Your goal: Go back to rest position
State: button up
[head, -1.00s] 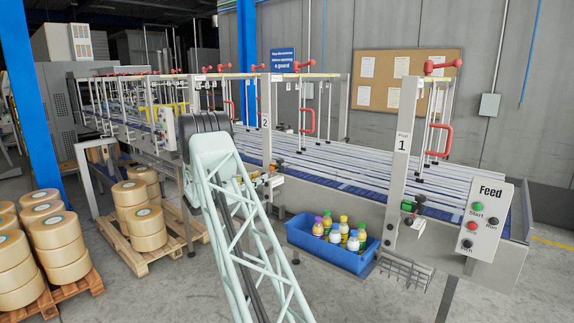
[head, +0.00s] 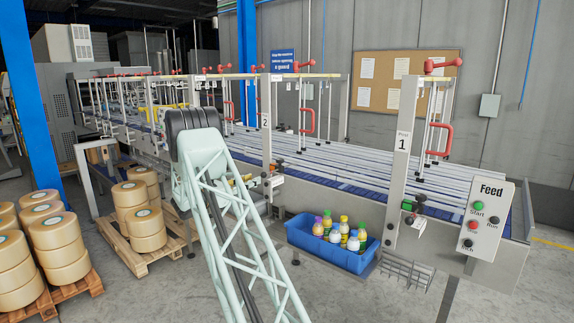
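My arm's pale lattice link rises from the bottom centre of the head view to a dark joint left of the middle. My gripper does not show in the head view; the far part of the arm is hidden behind the joint and link. The case packer conveyor (head: 350,163) runs from the right front to the back left, with white lane rails and guard posts marked 1 (head: 403,140) and 2 (head: 265,122).
A blue crate (head: 330,254) with several bottles stands on the floor before the conveyor, beside a wire rack (head: 405,270). A Feed button panel (head: 484,218) is at right. Pallets with film rolls (head: 138,215) are at left. Open floor lies at the front right.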

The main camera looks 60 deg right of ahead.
jog(key=shift+a, duration=0.2)
dwell(0.7)
jog(key=s+a+r+m+y+b, duration=0.1)
jog(key=s+a+r+m+y, duration=0.35)
jog(key=a, duration=0.75)
jog(key=s+a+r+m+y+b, duration=0.1)
jog(key=s+a+r+m+b, duration=0.1)
jog(key=s+a+r, duration=0.55)
jog(key=s+a+r+m+y+b, duration=0.1)
jog(key=s+a+r+m+y, duration=0.35)
jog(key=a, duration=1.05)
jog(key=s+a+f+m+t+y+b, duration=0.1)
jog(key=s+a+f+t+y, duration=0.1)
jog(key=s+a, duration=0.8)
jog(key=s+a+f+m+t+y+b, duration=0.2)
jog(key=s+a, duration=0.9)
jog(key=a, duration=0.8)
jog(key=s+a+f+m+t+y+b, duration=0.2)
jog(key=s+a+f, duration=0.3)
jog(key=s+a, duration=0.6)
jog(key=a+y, duration=0.1)
jog(key=a, duration=0.2)
jog(key=shift+a+f+t+y, duration=0.25)
jog(key=shift+f+t+y, duration=0.15)
